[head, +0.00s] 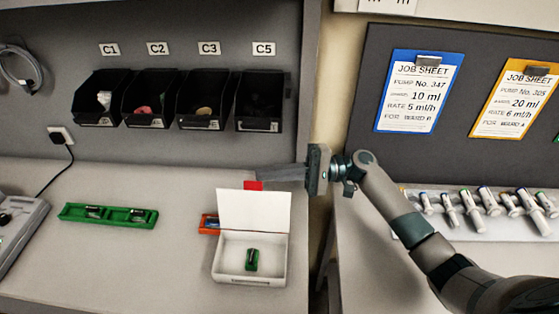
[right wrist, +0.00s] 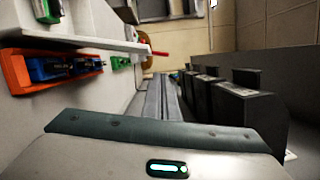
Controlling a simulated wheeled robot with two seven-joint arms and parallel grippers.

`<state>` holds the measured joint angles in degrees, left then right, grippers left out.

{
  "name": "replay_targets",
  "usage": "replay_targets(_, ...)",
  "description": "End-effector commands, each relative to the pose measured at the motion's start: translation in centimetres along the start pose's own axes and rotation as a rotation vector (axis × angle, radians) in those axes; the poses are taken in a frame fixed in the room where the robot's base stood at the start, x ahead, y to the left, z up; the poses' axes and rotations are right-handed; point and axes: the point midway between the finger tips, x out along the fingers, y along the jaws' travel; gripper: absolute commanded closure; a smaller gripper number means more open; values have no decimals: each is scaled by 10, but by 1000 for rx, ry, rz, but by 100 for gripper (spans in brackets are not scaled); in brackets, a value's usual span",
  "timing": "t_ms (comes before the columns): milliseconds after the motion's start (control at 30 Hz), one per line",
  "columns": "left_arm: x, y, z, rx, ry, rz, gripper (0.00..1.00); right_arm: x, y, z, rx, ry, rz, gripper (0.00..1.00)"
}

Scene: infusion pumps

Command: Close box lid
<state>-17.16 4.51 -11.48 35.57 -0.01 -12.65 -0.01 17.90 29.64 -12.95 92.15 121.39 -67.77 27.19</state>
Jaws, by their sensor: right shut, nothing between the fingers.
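The white box (head: 226,264) stands on the counter with its lid (head: 252,210) raised about upright. A small green and black piece (head: 252,260) lies inside. A red tab (head: 253,186) shows at the lid's top edge. My right gripper (head: 262,174) is shut and empty, reaching in from the right just above the lid's top edge in the head view. In the right wrist view its closed fingers (right wrist: 160,82) point away beside the white lid (right wrist: 85,38), near the red tab (right wrist: 160,53). I cannot tell whether they touch. My left gripper is not in view.
An orange tray (head: 209,226) sits partly behind the box. A green tray (head: 80,212) with dark pieces lies to the left. Black bins (head: 262,104) hang on the back wall above.

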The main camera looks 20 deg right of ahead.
Motion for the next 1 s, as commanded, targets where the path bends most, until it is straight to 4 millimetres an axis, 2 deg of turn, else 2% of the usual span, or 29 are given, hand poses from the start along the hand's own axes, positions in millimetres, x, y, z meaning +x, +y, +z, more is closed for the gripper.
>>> replay_targets(33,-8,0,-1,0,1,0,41,1,-3,6,1,-1,1,100)
replay_targets(267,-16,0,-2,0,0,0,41,4,0,19,0,-1,1,100)
replay_targets(1000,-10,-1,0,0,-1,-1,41,6,0,27,-48,-1,12,100)
